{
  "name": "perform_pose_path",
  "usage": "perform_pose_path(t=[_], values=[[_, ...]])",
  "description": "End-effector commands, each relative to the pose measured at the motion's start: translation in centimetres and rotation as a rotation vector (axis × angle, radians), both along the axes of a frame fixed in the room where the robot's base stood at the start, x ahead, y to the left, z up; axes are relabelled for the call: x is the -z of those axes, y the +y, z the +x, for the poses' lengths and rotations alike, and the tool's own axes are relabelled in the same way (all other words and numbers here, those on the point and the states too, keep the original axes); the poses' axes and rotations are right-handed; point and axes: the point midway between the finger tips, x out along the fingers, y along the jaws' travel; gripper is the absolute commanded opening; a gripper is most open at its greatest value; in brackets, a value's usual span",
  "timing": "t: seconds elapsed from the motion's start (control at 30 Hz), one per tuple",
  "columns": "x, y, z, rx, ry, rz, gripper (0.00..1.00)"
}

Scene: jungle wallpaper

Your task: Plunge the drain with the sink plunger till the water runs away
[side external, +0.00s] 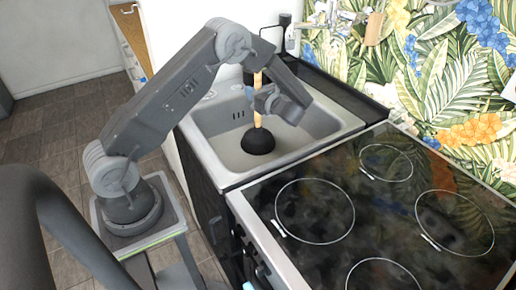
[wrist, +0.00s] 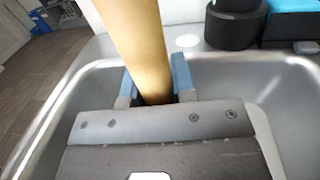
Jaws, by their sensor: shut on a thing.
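The sink plunger has a light wooden handle (side external: 257,110) and a black rubber cup (side external: 258,141). It stands about upright in the grey sink (side external: 222,146), with the cup low in the basin. My gripper (side external: 262,97) is shut on the wooden handle above the cup. In the wrist view, the handle (wrist: 138,50) rises between the blue-grey fingers of my gripper (wrist: 155,92). The cup is hidden there behind the gripper body. The drain is not visible, and I cannot tell whether the cup covers it. No water can be made out in the basin.
A black glass cooktop (side external: 375,215) with ring markings adjoins the sink on the right. A dark faucet (side external: 284,32) stands behind the sink. In the wrist view, a black round object (wrist: 235,25) and a blue item (wrist: 293,20) sit on the sink's back rim.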

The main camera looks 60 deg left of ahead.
Motion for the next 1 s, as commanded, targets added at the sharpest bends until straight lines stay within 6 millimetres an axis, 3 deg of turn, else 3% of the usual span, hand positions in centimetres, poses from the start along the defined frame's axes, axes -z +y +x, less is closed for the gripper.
perform_pose_path(t=[1.0], values=[[1.3,0.0,0.0,0.0,-0.002,0.001,0.0]])
